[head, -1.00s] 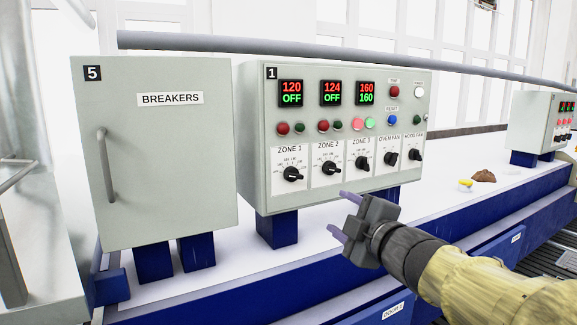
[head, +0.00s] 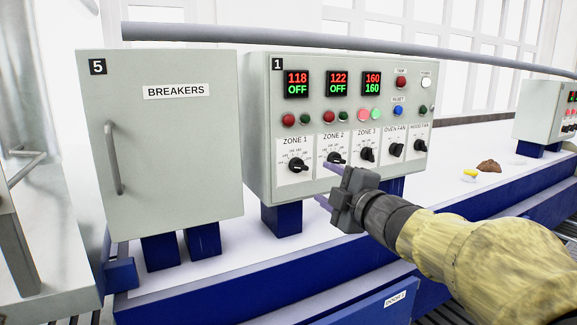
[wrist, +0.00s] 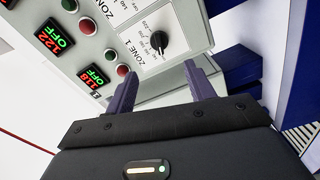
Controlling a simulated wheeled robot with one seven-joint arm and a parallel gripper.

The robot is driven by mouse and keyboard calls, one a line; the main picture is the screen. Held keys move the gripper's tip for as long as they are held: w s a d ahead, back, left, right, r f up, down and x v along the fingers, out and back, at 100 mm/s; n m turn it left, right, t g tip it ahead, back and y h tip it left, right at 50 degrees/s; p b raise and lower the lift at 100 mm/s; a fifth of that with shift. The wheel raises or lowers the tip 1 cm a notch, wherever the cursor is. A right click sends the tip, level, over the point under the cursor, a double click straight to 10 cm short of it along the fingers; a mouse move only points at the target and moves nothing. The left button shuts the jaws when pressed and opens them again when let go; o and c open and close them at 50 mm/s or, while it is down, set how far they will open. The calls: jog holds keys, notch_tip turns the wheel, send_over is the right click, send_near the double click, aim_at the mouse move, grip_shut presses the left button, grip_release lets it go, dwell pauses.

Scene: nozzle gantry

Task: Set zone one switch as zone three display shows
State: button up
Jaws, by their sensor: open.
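The zone one switch (head: 297,165) is a black rotary knob on a white plate at the left of control panel 1. The zone one display (head: 297,84) reads 118 over OFF. The zone three display (head: 372,83) reads 160 over 160. The zone three switch (head: 367,155) is two plates to the right. My gripper (head: 326,187) is open and empty, in front of the panel's lower edge, below the zone two switch (head: 336,158). In the wrist view the zone one switch (wrist: 160,41) lies ahead of and between the open fingers, apart from them.
A breakers box (head: 175,150) stands left of the panel. A grey pipe (head: 350,40) runs behind. Oven fan (head: 396,150) and hood fan (head: 420,146) knobs sit at the right. Small items lie on the white bench at the right.

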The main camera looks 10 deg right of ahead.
aim_at(300, 168)
jog(key=p+x, duration=0.3)
jog(key=x, duration=0.8)
jog(key=shift+w, duration=0.2)
jog(key=shift+c, duration=0.2)
jog(key=c, duration=0.9)
